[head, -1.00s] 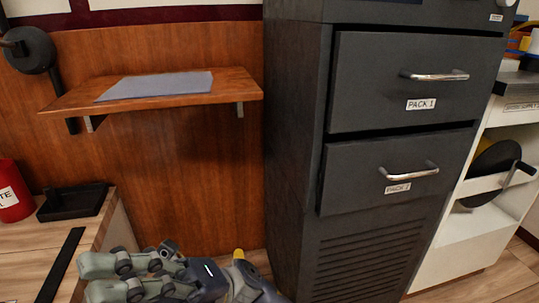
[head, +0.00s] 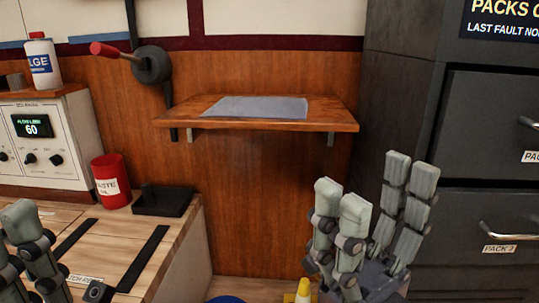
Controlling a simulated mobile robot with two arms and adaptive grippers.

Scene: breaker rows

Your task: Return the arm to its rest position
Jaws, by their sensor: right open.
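My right gripper (head: 374,188) stands upright at the lower right of the head view, in front of the wooden wall and the dark cabinet. Its fingers point up and are spread apart, with nothing between them. My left gripper (head: 32,247) shows only in part at the lower left corner, over the wooden bench; its fingers point up and its lower part is cut off by the frame.
A wooden shelf (head: 340,120) with a grey sheet (head: 255,107) juts from the wall. The dark cabinet (head: 405,105) with drawers is at right. The bench holds a red can (head: 111,182), a black tray (head: 162,201) and a control box (head: 75,135). A yellow-topped cone (head: 304,291) shows below.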

